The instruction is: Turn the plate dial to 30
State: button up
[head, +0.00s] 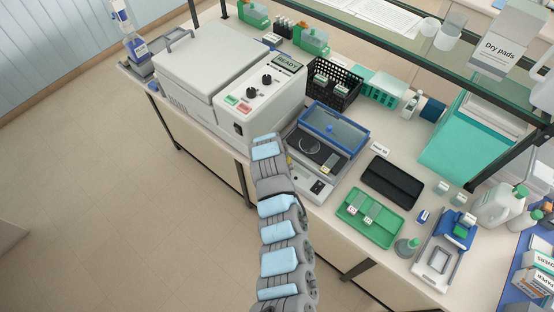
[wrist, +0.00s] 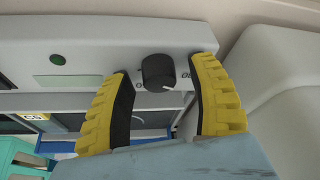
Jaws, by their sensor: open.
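The black plate dial (wrist: 158,72) is a round knob on a light grey front panel (wrist: 100,50), with partly blocked printed marks beside it. A pale line shows at its lower edge; I cannot read its setting for sure. My gripper (wrist: 161,69) is open, its yellow-ribbed fingers on either side of the dial, with a visible gap at the left finger; contact on the right is unclear. In the head view the grey plate unit (head: 318,187) stands at the bench's front edge, partly hidden by my arm, which also hides most of my gripper.
A green round button (wrist: 57,59) is left of the dial. A large white machine (head: 215,60) with its own knobs stands close left of the plate unit. A blue-framed clear-lidded box (head: 334,127) is behind it. A black tray (head: 392,182) and green slide tray (head: 370,216) lie right.

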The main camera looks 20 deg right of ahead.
jog(key=shift+r, duration=0.1)
jog(key=v, duration=1.1)
jog(key=shift+s+r, duration=0.2)
jog(key=shift+r, duration=0.15)
jog(key=shift+a, duration=0.15)
dwell(0.4)
